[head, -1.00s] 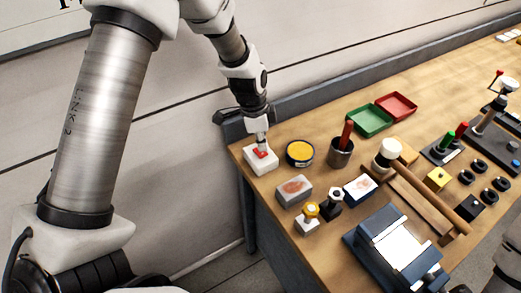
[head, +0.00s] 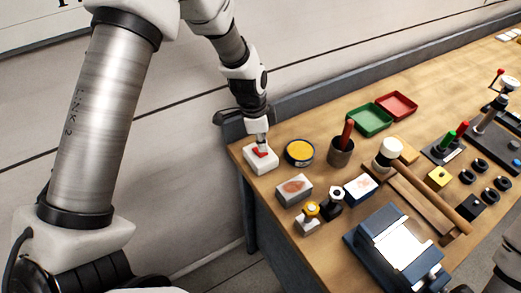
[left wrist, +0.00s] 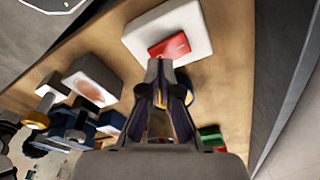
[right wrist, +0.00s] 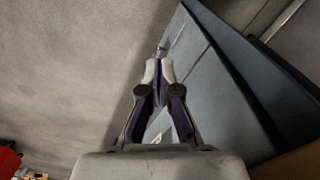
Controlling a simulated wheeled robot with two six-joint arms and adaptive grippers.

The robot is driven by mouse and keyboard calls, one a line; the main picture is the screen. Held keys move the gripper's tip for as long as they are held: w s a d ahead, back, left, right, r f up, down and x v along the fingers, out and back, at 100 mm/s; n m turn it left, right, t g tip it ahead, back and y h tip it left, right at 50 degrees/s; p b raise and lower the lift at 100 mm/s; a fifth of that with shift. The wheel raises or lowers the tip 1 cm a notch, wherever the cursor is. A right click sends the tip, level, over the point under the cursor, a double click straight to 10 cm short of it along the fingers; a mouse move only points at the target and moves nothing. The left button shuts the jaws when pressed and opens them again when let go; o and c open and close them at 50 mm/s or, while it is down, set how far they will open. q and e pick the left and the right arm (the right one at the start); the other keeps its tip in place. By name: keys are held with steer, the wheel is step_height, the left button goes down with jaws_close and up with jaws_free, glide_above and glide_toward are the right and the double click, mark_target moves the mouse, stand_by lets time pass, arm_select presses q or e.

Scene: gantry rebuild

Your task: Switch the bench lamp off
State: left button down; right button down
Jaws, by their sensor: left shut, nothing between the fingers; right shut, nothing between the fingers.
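My right gripper (right wrist: 158,62) is shut and empty beside grey panels, away from the switch. I cannot make out which object is the lamp.
A yellow-topped round tin (head: 299,152) stands right of the switch box, with a grey-white block (head: 294,190) in front. A cup with a red handle (head: 341,151), a green tray (head: 370,120) and a red tray (head: 397,105) are farther right. A grey rail (head: 300,100) runs behind.

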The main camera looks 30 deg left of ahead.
arm_select(q)
steer(key=shift+f+b, duration=0.55)
steer(key=shift+f, duration=0.2)
stand_by(0.3)
step_height(320, 180, up, 7)
steer(key=p, duration=0.5)
steer(key=shift+s, duration=0.1)
